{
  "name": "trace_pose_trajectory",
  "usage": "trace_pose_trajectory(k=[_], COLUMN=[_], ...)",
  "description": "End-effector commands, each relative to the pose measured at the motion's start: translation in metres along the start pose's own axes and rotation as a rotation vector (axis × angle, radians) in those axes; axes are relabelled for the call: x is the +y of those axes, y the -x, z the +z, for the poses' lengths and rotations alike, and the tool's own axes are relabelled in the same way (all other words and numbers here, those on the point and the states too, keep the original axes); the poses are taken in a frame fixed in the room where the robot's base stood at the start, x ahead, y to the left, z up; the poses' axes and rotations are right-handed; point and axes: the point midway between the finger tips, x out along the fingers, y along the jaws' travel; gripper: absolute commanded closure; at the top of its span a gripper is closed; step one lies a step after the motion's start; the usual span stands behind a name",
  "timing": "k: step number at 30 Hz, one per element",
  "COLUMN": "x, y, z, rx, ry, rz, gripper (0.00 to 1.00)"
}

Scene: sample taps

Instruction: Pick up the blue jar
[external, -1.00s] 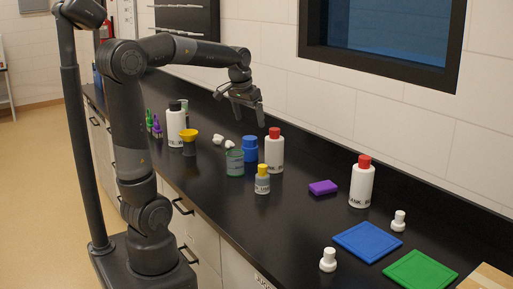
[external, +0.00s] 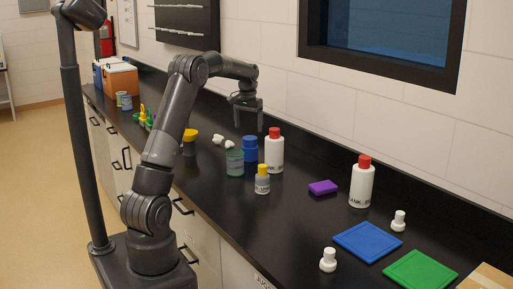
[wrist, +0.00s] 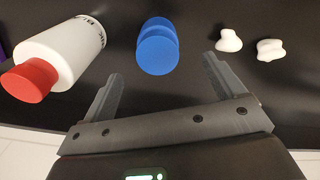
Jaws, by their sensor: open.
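The blue jar (external: 250,148) stands upright on the black counter, between a grey-green jar and a white bottle with a red cap. In the wrist view the blue jar (wrist: 158,47) is at the top centre, ahead of the fingertips and between their lines. My gripper (external: 248,122) is open and empty, pointing down above and slightly behind the blue jar. In the wrist view its two fingers (wrist: 162,70) are spread wide and do not touch the jar.
The white red-capped bottle (external: 274,154) stands close on the jar's right, the grey-green jar (external: 235,162) in front. White lumps (external: 222,140) lie to the left. A yellow-capped bottle (external: 262,180) and purple block (external: 323,188) are nearer. The wall is behind.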

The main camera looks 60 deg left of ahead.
Motion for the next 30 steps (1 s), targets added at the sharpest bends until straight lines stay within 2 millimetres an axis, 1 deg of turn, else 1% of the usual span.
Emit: trace_pose_trajectory(k=[1,6,9,14,16,21,24,30], x=[0.000,0.000,0.001,0.001,0.002,0.005,0.004,0.005], y=[-0.009,-0.035,-0.045,-0.054,-0.060,-0.086,-0.098,-0.101], z=[0.000,0.001,0.000,0.000,-0.001,-0.004,-0.004,-0.004], rx=[-0.004,-0.003,-0.002,-0.003,-0.003,-0.004,-0.002,0.000], ry=[0.000,0.000,0.000,0.000,-0.001,-0.001,-0.001,0.000], rz=[0.000,0.000,0.000,0.000,0.000,0.000,0.000,0.000], gripper=[0.12,0.12,0.12,0.12,0.12,0.12,0.12,0.12])
